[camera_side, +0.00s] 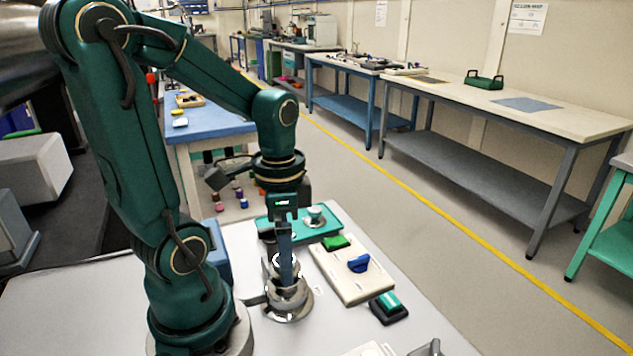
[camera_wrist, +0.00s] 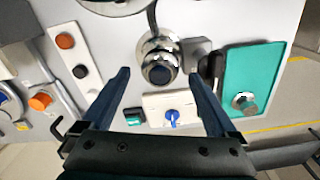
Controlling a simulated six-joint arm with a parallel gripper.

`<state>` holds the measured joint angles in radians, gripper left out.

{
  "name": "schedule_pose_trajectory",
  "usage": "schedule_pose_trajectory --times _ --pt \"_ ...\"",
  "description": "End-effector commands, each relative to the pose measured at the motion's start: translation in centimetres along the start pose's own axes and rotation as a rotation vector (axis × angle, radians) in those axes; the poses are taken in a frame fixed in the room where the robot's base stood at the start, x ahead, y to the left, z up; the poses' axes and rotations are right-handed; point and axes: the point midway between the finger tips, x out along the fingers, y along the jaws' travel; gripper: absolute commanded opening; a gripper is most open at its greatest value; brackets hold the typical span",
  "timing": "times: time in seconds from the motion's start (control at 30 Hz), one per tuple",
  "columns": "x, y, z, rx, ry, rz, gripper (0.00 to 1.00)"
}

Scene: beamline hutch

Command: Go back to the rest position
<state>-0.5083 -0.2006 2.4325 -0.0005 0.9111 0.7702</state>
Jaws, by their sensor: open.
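My gripper (camera_side: 284,258) points straight down over the light work table (camera_side: 235,290). A round chrome fixture (camera_side: 289,302) stands at the fingers in the side view. In the wrist view the chrome fixture (camera_wrist: 158,70) lies between the fingertips in the picture. I cannot tell whether the fingers touch it.
A cream panel (camera_side: 335,285) with a blue knob (camera_side: 359,264) and green switch (camera_side: 336,243) lies to the right. Beyond it is a teal plate (camera_side: 332,222) with a silver knob (camera_side: 314,214). A green-topped black block (camera_side: 388,308) sits nearby.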

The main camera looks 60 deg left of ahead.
Motion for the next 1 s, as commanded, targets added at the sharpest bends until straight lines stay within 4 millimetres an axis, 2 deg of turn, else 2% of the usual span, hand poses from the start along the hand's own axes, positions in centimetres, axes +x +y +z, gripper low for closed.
schedule_pose_trajectory --times 0.3,0.47,0.57,0.73,0.87,1.0 --pt "-3.6 -0.1 -0.1 0.0 0.005 -0.006 0.97" --pt "-4.6 0.2 -0.2 0.016 0.007 -0.007 0.97" --pt "-5.3 1.2 -0.6 0.085 0.037 -0.033 0.97" --pt "-6.3 4.5 -1.5 0.149 0.199 -0.117 0.97" --pt "-6.8 6.6 -2.2 0.035 0.373 -0.123 0.97" --pt "-6.9 7.2 -2.7 -0.135 0.47 -0.089 0.97"
